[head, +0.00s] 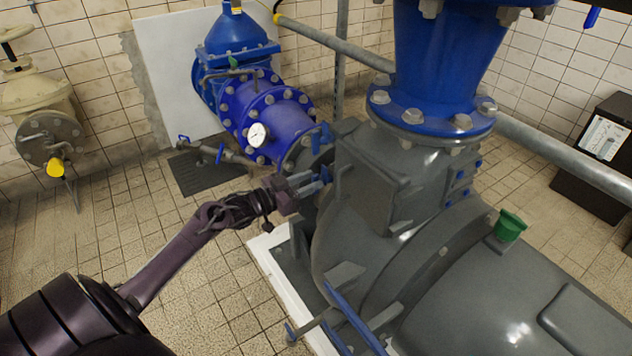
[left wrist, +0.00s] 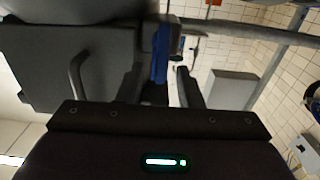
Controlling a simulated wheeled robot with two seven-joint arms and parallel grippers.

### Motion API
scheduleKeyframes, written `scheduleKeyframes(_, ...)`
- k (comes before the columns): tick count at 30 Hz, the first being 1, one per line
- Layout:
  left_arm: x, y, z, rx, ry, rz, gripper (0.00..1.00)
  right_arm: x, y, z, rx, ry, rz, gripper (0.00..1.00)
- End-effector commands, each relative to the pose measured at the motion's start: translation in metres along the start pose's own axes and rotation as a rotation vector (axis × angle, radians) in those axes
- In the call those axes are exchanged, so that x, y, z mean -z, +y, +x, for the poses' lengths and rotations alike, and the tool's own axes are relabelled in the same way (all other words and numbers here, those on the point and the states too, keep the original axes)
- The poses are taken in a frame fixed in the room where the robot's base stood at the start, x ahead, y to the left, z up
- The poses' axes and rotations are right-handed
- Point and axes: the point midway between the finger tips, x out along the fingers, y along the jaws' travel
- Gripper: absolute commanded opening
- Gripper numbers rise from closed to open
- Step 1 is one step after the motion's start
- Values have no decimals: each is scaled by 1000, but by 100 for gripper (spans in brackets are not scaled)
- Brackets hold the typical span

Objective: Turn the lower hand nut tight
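The lower hand nut (head: 325,174) is a small blue part on the left side of the grey pump housing. In the left wrist view the blue hand nut (left wrist: 161,52) shows end-on between my fingers, close to the left one. My left gripper (head: 311,183) reaches in from the left, with its fingertips at the lower nut. Its fingers (left wrist: 168,88) are apart, with a gap beside the blue part. Contact with the nut cannot be told. Another blue hand nut (head: 320,135) sits higher up, by the blue pipe flange. My right gripper is not in view.
The grey pump housing (head: 375,185) with a square cover stands right of the gripper. A blue pipe (head: 262,112) with a white gauge (head: 257,134) is behind it. A green cap (head: 510,226) sits on the pump.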

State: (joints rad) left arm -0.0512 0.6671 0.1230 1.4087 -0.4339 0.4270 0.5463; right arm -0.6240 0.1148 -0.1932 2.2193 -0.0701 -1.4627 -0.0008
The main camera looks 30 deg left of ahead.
Motion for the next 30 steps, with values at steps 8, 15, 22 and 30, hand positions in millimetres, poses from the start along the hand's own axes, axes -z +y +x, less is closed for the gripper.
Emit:
scheduleKeyframes(8, -1, 0, 22, 1, -1, 0, 33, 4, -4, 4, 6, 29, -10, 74)
scheduleKeyframes(15, -1, 0, 23, 1, -1, 0, 33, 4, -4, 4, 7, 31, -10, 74)
scheduleKeyframes(22, -1, 0, 23, 1, -1, 0, 4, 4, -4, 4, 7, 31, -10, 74)
scheduleKeyframes(30, -1, 0, 22, 1, -1, 16, 0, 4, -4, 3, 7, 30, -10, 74)
